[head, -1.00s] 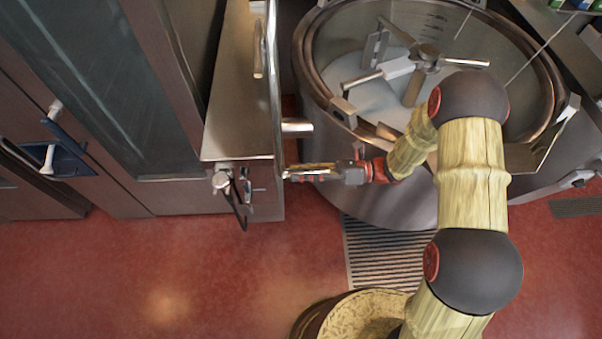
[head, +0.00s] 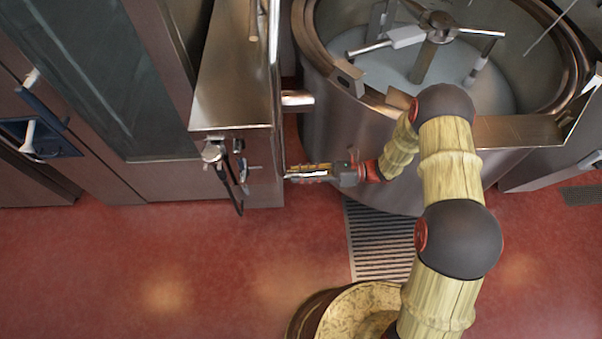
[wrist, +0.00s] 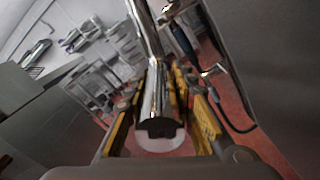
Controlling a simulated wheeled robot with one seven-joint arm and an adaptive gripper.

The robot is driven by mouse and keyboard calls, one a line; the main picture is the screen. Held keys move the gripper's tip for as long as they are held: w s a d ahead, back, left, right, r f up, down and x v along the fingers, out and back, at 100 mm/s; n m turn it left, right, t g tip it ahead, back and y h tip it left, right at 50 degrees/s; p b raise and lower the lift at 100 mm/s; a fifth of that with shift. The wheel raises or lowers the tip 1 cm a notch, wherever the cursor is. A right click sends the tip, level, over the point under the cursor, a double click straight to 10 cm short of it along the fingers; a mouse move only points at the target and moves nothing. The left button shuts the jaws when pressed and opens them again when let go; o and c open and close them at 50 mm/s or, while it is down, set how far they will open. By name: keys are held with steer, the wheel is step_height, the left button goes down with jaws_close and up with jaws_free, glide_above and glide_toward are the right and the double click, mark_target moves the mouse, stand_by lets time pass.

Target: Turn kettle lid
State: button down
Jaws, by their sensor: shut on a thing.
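The large steel kettle (head: 325,115) stands open at the upper right of the head view, with stirrer arms (head: 432,40) visible inside. I cannot clearly make out a separate lid. A chrome bar (head: 274,60) runs along the right side of the steel housing left of the kettle. My gripper (head: 300,173) is at the bar's near end, in front of the housing and left of the kettle's wall. In the wrist view the bar (wrist: 154,95) lies between the yellow fingers of my gripper (wrist: 165,110), which are shut on it. The bar's far end is out of frame.
The steel housing (head: 228,85) has levers and a hanging black cable (head: 225,185) at its front. A floor grate (head: 378,240) lies below the kettle. The red floor (head: 130,265) at lower left is clear. Dark cabinets (head: 85,85) stand at left.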

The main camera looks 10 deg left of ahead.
steer(key=w+f+b, duration=0.2)
steer(key=f+b, duration=0.1)
steer(key=f, duration=0.3)
steer(key=w+f+n+b, duration=0.1)
steer(key=f+b, duration=0.3)
steer(key=f, duration=0.3)
steer(key=shift+w+a, duration=0.35)
steer(key=shift+w, duration=0.05)
steer(key=c, duration=1.8)
jaws_free()
steer(key=o, duration=0.3)
steer(key=shift+s+f, duration=0.15)
steer(key=shift+s, duration=0.05)
step_height(320, 180, up, 10)
steer(key=shift+c, duration=0.4)
